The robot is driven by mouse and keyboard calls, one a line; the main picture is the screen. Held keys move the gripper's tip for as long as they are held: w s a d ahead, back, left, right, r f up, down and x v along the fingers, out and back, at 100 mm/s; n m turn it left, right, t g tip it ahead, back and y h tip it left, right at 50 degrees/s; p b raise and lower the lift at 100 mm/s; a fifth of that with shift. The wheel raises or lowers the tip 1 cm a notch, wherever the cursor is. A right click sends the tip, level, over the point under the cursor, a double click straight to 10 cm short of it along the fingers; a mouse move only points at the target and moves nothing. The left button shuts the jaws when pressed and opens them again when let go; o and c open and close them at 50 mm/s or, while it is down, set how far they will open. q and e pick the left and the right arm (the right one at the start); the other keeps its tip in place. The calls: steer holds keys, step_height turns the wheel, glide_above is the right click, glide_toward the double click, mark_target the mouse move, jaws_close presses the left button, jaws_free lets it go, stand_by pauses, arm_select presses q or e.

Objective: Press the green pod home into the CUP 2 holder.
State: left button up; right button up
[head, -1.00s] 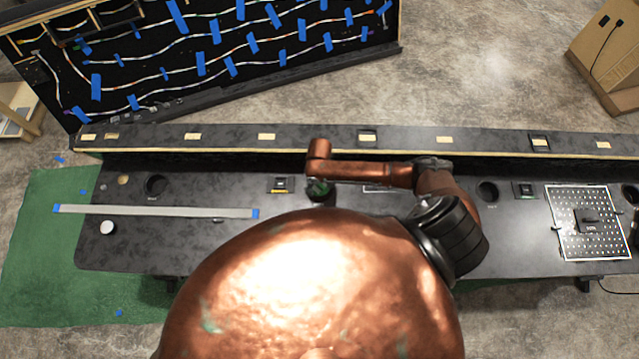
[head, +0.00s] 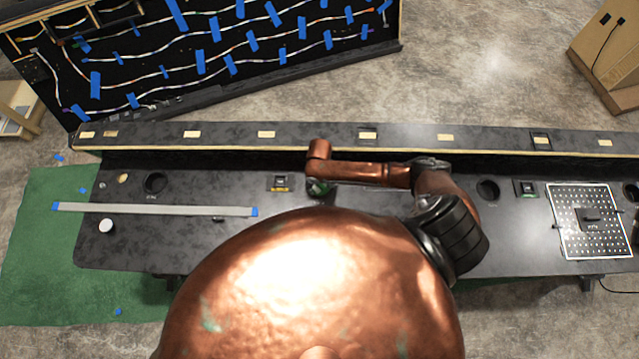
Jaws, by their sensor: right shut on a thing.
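My copper right arm reaches across from the right, and its dark right gripper (head: 319,190) points down at the console near the middle. A bit of green (head: 317,187), the green pod, shows at the gripper, which is shut on it. The CUP 2 holder cannot be made out; the spot under the gripper is covered, so I cannot tell how deep the pod sits. My left gripper is not in view.
The black console (head: 400,205) has open round holders at the left (head: 155,183) and right (head: 488,190). A grey strip (head: 155,209) with blue ends lies at the left, near a white knob (head: 106,226). A perforated panel (head: 591,220) is at the right. A raised ledge (head: 300,138) runs behind.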

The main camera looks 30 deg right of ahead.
steer(key=o, duration=1.1)
steer(key=shift+o, duration=0.2)
step_height(320, 180, up, 12)
steer(key=shift+s, duration=0.1)
stand_by(0.4)
